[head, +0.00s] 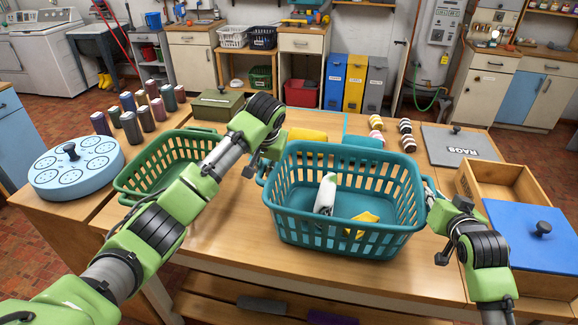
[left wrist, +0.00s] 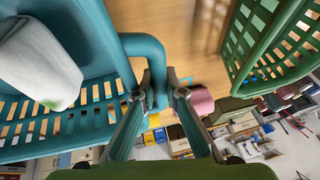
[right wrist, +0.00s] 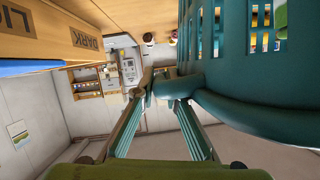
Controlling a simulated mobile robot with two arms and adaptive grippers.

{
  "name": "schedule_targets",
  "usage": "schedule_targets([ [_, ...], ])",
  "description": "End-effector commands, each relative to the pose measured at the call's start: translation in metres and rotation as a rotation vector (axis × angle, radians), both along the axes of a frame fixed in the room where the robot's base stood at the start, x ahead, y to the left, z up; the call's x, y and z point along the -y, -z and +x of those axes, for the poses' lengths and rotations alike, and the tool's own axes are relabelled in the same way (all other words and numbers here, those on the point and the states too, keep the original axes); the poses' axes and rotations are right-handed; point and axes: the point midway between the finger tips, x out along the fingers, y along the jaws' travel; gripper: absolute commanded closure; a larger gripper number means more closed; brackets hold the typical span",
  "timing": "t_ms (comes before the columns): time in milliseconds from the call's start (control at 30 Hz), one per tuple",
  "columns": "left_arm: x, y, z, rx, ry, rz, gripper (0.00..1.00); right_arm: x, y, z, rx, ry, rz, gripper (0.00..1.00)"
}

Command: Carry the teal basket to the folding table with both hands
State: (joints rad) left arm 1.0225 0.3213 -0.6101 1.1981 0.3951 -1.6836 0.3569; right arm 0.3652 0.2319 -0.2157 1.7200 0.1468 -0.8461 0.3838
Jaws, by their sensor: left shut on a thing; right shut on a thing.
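The teal basket (head: 285,218) is upright at the middle of the wooden table, near its front edge. A white bottle-like thing (head: 325,193) and a folded yellow cloth (head: 366,220) are in it. My left gripper (head: 262,172) is shut on the basket's left handle; the teal handle (left wrist: 145,48) runs between its fingers in the left wrist view. My right gripper (head: 431,193) is shut on the right handle, at the teal bar (right wrist: 180,88) in the right wrist view. I cannot tell if the basket is clear of the tabletop. I cannot pick out a folding table.
A green basket (head: 135,183) stands close at left, beside a round blue-lidded tub (head: 65,188) and several dark spools. A wooden box (head: 497,180) with a blue lid (head: 530,225) is at right. A grey RAGS lid (head: 458,146) lies behind. Bins (head: 355,82) stand beyond.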

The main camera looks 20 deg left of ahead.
Motion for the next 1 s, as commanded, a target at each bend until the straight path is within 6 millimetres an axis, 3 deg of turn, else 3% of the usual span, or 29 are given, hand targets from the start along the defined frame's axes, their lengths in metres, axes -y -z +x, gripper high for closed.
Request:
schedule_targets([
  [33,-0.001,0.003,0.0,0.0,-0.001,0.001,0.86,0.001,0.003,0.0,0.0,0.001,0.0,0.86],
  [100,-0.001,0.001,0.0,0.0,-0.001,0.001,0.72,0.001,0.001,0.0,0.0,0.001,0.0,0.71],
  [567,0.002,-0.003,0.0,0.0,0.004,-0.003,0.72,-0.002,-0.003,0.0,0.002,-0.003,0.003,0.71],
  [1000,0.001,-0.042,0.0,0.001,0.002,-0.002,0.72,-0.001,-0.043,0.0,0.002,-0.002,0.002,0.71],
])
